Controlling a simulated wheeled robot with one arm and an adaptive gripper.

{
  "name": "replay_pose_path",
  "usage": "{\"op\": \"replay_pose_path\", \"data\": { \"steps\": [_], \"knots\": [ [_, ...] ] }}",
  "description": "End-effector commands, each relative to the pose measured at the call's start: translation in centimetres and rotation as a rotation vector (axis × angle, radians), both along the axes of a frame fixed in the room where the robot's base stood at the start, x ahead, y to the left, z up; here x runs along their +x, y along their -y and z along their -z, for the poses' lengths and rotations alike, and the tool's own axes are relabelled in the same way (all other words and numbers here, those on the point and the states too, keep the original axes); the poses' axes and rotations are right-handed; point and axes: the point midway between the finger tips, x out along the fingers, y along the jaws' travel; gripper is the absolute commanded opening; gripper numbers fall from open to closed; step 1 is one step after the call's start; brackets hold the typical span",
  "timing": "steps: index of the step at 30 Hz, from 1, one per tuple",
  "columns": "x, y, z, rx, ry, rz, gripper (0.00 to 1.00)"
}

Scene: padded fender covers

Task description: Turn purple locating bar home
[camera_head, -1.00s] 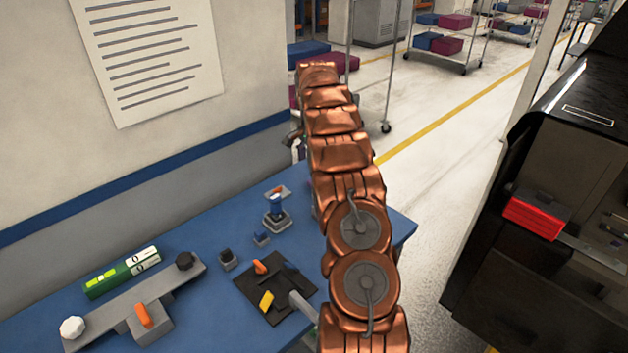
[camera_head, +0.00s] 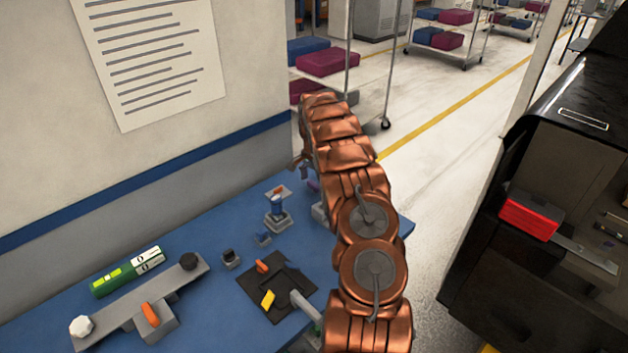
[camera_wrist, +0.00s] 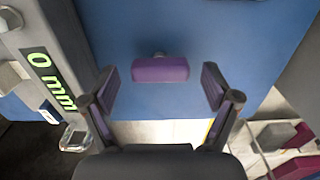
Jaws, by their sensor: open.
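The purple locating bar (camera_wrist: 160,69) shows in the wrist view, ahead of my gripper and between the lines of its two fingers, above the blue table top. A small grey piece stands at its far side. My gripper (camera_wrist: 160,88) is open, with a finger well apart on each side of the bar; I see no contact. In the head view my arm hides most of the gripper's area, and only a small purple patch (camera_head: 314,185) shows beside the arm on the blue table (camera_head: 215,215).
In the wrist view a grey device with a "0 mm" display (camera_wrist: 50,80) stands close at left. In the head view the table holds a black plate (camera_head: 275,290) with orange and yellow pieces, a green gauge (camera_head: 125,272), and a grey bar fixture (camera_head: 110,327). A black cabinet stands at right.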

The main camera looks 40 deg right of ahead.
Motion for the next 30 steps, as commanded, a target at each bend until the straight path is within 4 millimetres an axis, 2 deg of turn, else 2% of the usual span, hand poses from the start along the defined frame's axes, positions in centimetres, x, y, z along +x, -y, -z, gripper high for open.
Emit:
{"op": "replay_pose_path", "data": {
  "steps": [5,21,30],
  "knots": [
    [0.02,0.02,0.00,0.000,0.000,0.000,0.85],
    [0.02,0.02,-0.02,0.000,0.000,0.000,0.29],
    [0.07,0.00,0.20,-0.001,0.002,-0.030,0.28]
  ]
}}
